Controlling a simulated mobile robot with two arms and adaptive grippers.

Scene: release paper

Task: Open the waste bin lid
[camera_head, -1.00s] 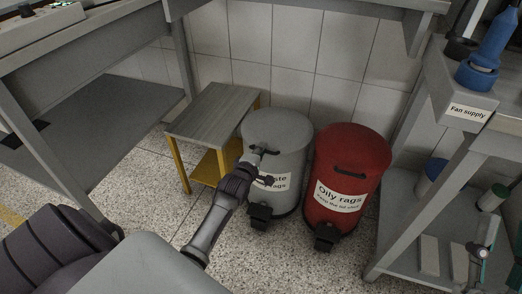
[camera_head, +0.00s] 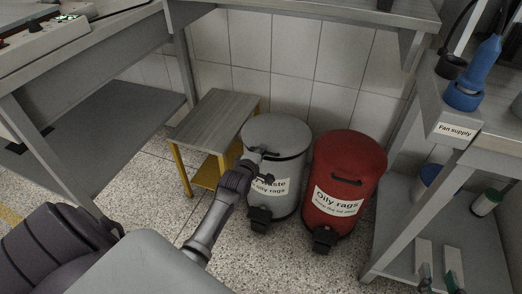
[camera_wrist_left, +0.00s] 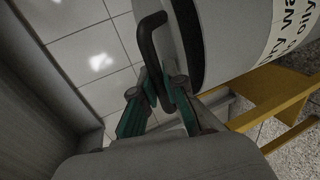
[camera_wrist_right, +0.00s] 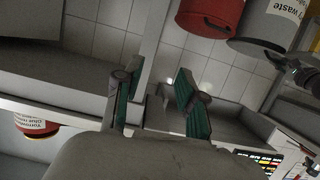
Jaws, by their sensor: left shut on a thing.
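The grey waste bin (camera_head: 275,190), with a white label, stands on the floor beside the small table. Its lid (camera_head: 275,131) appears slightly raised, with a dark band between lid and body. My left gripper (camera_head: 256,158) is at the lid's front. In the left wrist view its green fingers (camera_wrist_left: 160,88) are shut on the dark bent lid handle (camera_wrist_left: 147,38); the dark band (camera_wrist_left: 189,40) shows beside the lid. My right gripper (camera_wrist_right: 155,85) is open and empty, away from the bin. The grey bin also shows in the right wrist view (camera_wrist_right: 262,30).
A red oily rags bin (camera_head: 347,175) stands close to the right of the grey bin. A small yellow-legged table (camera_head: 214,120) is at its left. Grey benches flank both sides, with a Fan supply bench (camera_head: 440,118) at right. A tiled wall is behind.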

